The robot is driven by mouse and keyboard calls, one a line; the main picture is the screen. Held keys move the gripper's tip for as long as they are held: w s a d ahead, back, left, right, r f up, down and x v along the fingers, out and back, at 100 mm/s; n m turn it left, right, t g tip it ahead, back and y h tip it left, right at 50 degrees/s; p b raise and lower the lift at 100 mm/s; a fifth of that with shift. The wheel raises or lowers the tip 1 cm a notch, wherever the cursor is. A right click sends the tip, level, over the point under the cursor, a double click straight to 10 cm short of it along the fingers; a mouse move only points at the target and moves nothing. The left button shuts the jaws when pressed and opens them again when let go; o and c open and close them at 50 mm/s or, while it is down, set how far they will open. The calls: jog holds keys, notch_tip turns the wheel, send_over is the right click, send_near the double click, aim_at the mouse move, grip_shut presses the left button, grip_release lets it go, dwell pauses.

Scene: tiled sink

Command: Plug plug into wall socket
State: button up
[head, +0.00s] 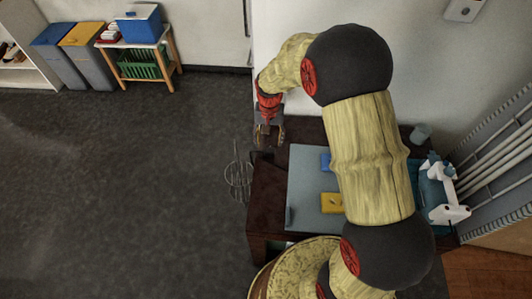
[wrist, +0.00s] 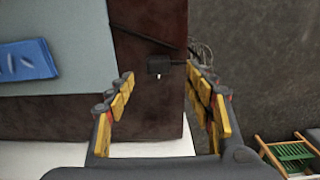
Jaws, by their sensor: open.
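The black plug (wrist: 160,67) lies near the edge of the dark brown table, with a small pale prong side facing my gripper. Its thin cable leads right, over the table edge. My gripper (wrist: 160,82) is open, and in the wrist view the plug shows between its two yellow-padded fingers, towards their tips. I cannot tell whether they touch it. In the head view my gripper (head: 268,132) hangs over the table's far left corner. A pale plate (head: 464,10) on the wall at the top right may be the wall socket; its details are too small to tell.
The table (head: 262,205) carries a grey mat (head: 303,185), a blue item (wrist: 28,62) and a yellow item (head: 332,203). A loose wire coil (head: 238,180) hangs beside the table's left edge. Bins and a small wooden rack (head: 140,60) stand farther off. The floor at left is clear.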

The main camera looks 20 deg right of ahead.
aim_at(269, 152)
jog(key=shift+f+b, duration=0.45)
jog(key=shift+f, duration=0.85)
jog(key=f+b, duration=0.2)
jog(key=f, duration=0.3)
jog(key=shift+s+f+b, duration=0.2)
jog(key=shift+s+b, duration=0.05)
jog(key=shift+b, duration=0.15)
jog(key=shift+r, duration=0.1)
jog(key=shift+c, duration=0.7)
jog(key=c, duration=1)
